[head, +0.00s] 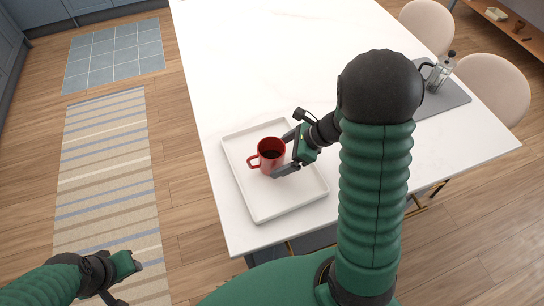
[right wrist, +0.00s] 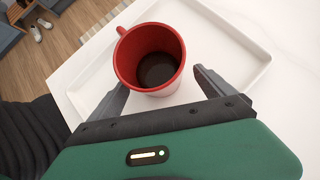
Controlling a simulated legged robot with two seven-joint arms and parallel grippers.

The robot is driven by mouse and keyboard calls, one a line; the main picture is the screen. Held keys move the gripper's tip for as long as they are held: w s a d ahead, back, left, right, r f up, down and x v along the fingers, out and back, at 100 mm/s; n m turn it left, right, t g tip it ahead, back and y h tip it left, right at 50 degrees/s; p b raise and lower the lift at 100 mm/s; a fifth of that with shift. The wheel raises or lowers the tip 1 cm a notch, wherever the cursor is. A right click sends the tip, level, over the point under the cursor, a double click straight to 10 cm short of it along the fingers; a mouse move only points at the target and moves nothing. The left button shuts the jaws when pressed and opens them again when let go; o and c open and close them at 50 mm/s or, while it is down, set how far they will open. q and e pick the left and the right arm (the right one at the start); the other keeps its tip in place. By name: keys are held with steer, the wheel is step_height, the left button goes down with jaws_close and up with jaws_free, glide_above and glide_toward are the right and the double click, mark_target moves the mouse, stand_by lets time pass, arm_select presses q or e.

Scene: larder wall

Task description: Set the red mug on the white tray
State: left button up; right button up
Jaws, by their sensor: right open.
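The red mug (head: 268,157) stands upright on the white tray (head: 262,208), with its handle toward the left in the head view. In the right wrist view the mug (right wrist: 127,62) has a dark inside, and the tray (right wrist: 248,80) shows around it. My right gripper (head: 281,154) is open, with one finger on each side of the mug. In the right wrist view the right finger stands apart from the mug; whether the left finger touches it is unclear. My left gripper (head: 122,279) is low at the left, away from the table; its fingers are too unclear to read.
The white table (head: 265,60) is clear beyond the tray. A glass press pot (head: 442,72) stands on a grey mat (head: 440,100) at the right. Beige chairs (head: 490,85) stand along the right side. A striped rug (head: 105,180) lies on the floor at the left.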

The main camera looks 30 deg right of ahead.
arm_select(q)
steer(key=shift+s+r+p, duration=0.2)
steer(key=shift+r+p, duration=0.2)
steer(key=shift+r, duration=0.25)
arm_select(e)
steer(key=v, duration=0.8)
arm_select(q)
steer(key=shift+s, duration=0.1)
arm_select(e)
steer(key=shift+s+a+r, duration=0.1)
steer(key=shift+s, duration=0.1)
